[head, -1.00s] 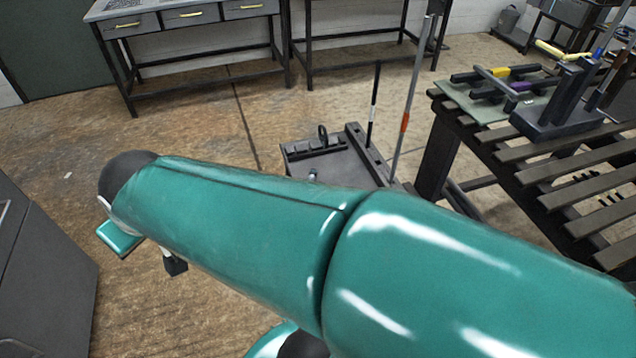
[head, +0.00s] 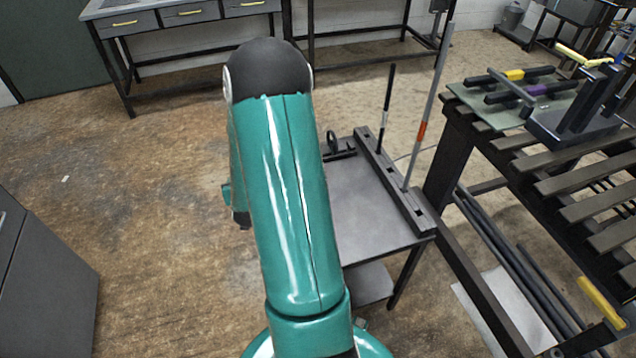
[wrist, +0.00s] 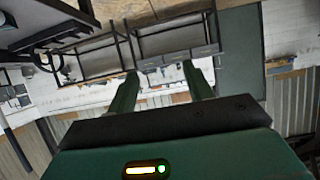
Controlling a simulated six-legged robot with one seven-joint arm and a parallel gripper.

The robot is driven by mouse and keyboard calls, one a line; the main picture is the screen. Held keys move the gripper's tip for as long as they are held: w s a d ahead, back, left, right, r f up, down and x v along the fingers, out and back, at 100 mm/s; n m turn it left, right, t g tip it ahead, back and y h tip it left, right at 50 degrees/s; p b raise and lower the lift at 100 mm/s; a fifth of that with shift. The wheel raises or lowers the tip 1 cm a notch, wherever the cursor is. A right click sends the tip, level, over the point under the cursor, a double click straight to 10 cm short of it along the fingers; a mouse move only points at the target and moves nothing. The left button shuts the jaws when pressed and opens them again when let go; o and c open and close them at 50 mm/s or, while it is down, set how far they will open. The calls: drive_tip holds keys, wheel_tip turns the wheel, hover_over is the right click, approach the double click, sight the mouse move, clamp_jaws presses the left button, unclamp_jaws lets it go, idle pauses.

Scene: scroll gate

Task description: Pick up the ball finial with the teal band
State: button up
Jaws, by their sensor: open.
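I cannot make out a ball finial with a teal band in either current view. In the head view my teal arm covers the left part of the small grey table (head: 375,215), so anything there is hidden. My gripper (wrist: 160,72) shows in the wrist view with its two green fingers apart and nothing between them. That view is upside down and looks across the room. The gripper's fingers cannot be made out in the head view.
On the small table stand a black rod (head: 386,105) and a grey rod with an orange band (head: 421,132). A slatted bench (head: 565,185) stands right, with bars on a green mat. A grey cabinet (head: 40,270) stands left.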

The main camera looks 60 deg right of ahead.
drive_tip(key=s+d+f+m+g+h, duration=0.3)
drive_tip(key=s+f, duration=0.4)
drive_tip(key=s, duration=0.2)
drive_tip(key=s+d+f+m+g+h, duration=0.35)
drive_tip(key=s+f, duration=0.35)
drive_tip(key=s, duration=0.3)
drive_tip(key=x, duration=0.8)
drive_tip(key=shift+w+d+r, duration=0.15)
drive_tip(key=shift+w+r, duration=0.05)
drive_tip(key=x, duration=0.5)
drive_tip(key=shift+w+d+r, duration=0.1)
drive_tip(key=shift+w+d, duration=0.2)
drive_tip(key=shift+w, duration=0.1)
drive_tip(key=c, duration=1.1)
clamp_jaws()
drive_tip(key=shift+r, duration=0.15)
